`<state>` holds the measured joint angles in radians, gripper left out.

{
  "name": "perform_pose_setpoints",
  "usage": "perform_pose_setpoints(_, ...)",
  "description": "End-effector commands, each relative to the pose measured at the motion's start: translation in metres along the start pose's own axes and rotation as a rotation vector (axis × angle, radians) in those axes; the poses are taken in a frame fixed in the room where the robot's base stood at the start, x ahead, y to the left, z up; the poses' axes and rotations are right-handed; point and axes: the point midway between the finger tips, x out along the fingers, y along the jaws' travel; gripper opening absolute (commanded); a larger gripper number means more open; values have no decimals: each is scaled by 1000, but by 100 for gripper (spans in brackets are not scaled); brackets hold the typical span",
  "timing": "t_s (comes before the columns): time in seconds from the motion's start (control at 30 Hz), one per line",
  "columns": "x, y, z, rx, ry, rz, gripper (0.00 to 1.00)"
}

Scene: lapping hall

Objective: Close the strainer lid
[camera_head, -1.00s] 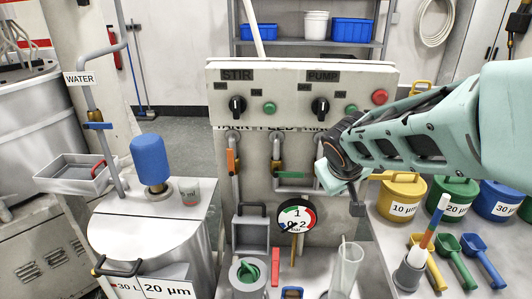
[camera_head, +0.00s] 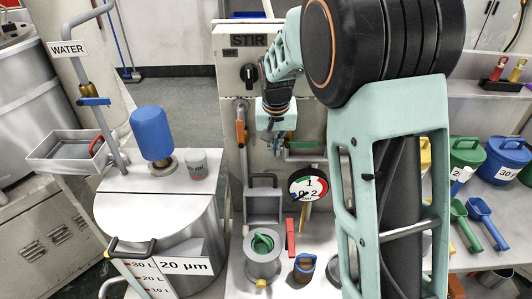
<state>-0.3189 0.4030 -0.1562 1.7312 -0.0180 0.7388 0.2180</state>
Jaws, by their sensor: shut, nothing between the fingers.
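The strainer (camera_head: 262,268) is a round grey pot low in the middle of the head view, with a green piece inside its open top. Its lid (camera_head: 263,204), a grey square plate with a dark handle along the top, appears to stand upright behind the pot, open. My gripper (camera_head: 277,151) points down above the lid, in front of the panel's pipes. It is shut and empty, apart from the lid as far as I can tell.
A pressure gauge (camera_head: 308,186) is right of the lid. A red handle (camera_head: 290,238) and a small blue-brown cup (camera_head: 304,267) are right of the strainer. A steel tank (camera_head: 150,225) with a blue cylinder (camera_head: 152,134) is at left. My arm hides much of the right.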

Motion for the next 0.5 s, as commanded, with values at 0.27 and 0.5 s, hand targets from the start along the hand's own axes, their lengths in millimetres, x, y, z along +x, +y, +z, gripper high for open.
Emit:
perform_pose_setpoints(0.27,25,-5,1,15,-16,-14,0)
perform_pose_setpoints(0.5,69,-6,1,14,-15,-13,0)
